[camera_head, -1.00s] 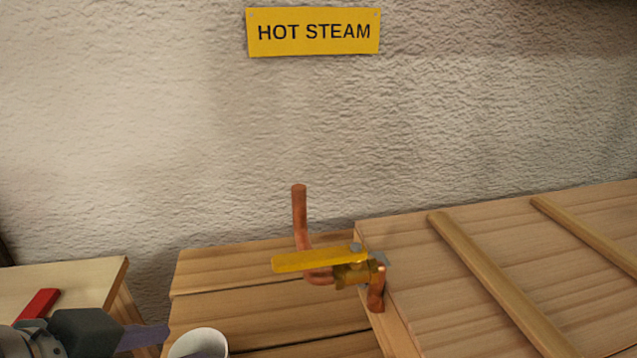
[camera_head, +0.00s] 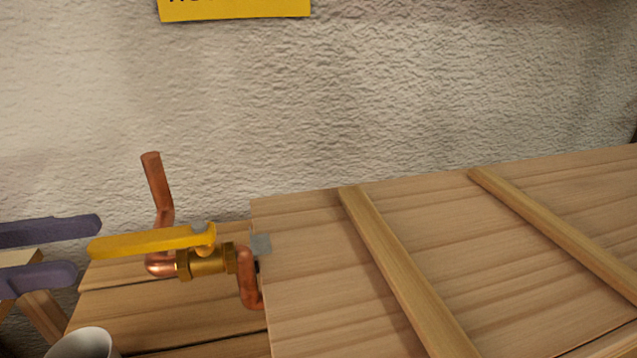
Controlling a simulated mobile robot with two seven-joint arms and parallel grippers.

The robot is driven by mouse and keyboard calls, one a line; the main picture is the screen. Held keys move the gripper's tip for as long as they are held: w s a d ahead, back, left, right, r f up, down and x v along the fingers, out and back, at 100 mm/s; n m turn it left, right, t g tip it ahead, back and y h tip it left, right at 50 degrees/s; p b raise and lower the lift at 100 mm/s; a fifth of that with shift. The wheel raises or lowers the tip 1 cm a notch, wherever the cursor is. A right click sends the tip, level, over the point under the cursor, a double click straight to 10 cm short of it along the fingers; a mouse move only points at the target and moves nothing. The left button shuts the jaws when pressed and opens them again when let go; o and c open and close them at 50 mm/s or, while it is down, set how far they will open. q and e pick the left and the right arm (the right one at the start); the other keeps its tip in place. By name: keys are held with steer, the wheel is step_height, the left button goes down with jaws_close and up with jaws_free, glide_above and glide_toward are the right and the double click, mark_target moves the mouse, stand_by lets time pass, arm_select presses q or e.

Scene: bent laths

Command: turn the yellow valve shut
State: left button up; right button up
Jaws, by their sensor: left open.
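The yellow valve lever (camera_head: 145,242) points left from a brass valve body (camera_head: 208,262), lying roughly along the valve. Copper pipe joins the body on both sides: one upright length (camera_head: 156,182) on the left and a bent elbow (camera_head: 248,278) on the right. My left gripper (camera_head: 87,248) is open, with two purple fingers coming in from the left edge. The lever's free end is level with the gap between the fingertips. I cannot tell whether a finger touches it. My right gripper is not in view.
A wooden panel (camera_head: 310,270) with battens (camera_head: 400,270) fills the right. A lower wooden surface (camera_head: 170,310) lies below the valve, with a white cup (camera_head: 85,343) at the bottom left. A rough pale wall (camera_head: 380,100) and a cut-off yellow sign (camera_head: 235,8) are behind.

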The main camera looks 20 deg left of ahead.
mark_target(214, 227)
arm_select(q)
steer(key=p+x, duration=0.1)
steer(key=x, duration=0.8)
steer(key=shift+s, duration=0.1)
jaws_close()
stand_by(1.2)
